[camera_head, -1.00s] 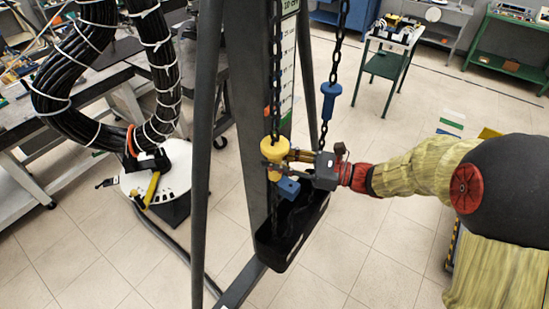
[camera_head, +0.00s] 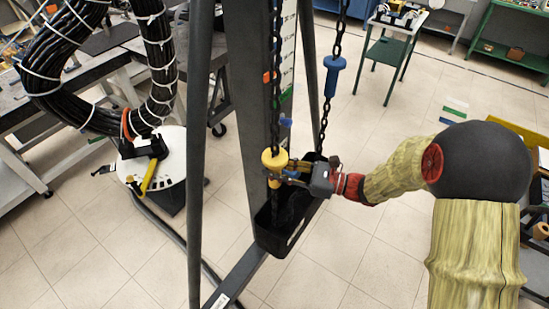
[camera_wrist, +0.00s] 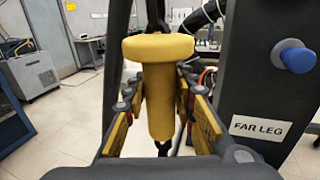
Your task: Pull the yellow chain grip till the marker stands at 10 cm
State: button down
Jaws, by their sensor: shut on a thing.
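The yellow chain grip (camera_head: 274,159) hangs on a dark chain in front of the column. In the wrist view it is a flanged yellow cylinder (camera_wrist: 160,85), upright between my fingers. My gripper (camera_head: 290,172) is shut on it, its yellow-padded fingers on both sides in the wrist view (camera_wrist: 162,112). A white scale strip (camera_head: 289,50) runs up the column; its numbers are too small to read here. A small orange piece (camera_head: 267,77), perhaps the marker, shows beside the chain. A blue chain grip (camera_head: 333,75) hangs on the chain to the right, higher up.
A black open bin (camera_head: 270,238) sits just below the yellow grip. Dark frame legs (camera_head: 199,150) stand close on the left. A blue knob (camera_wrist: 295,58) and a "FAR LEG" label (camera_wrist: 262,129) show in the wrist view.

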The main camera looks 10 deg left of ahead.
aim_at(275, 182)
notch_tip(275, 182, down, 6)
jog(key=shift+f+b, duration=0.1)
jog(key=shift+b, duration=0.8)
jog(key=c, duration=1.4)
grip_release()
jog(key=d, duration=0.8)
jog(key=s+d, duration=0.1)
jog(key=d, duration=0.3)
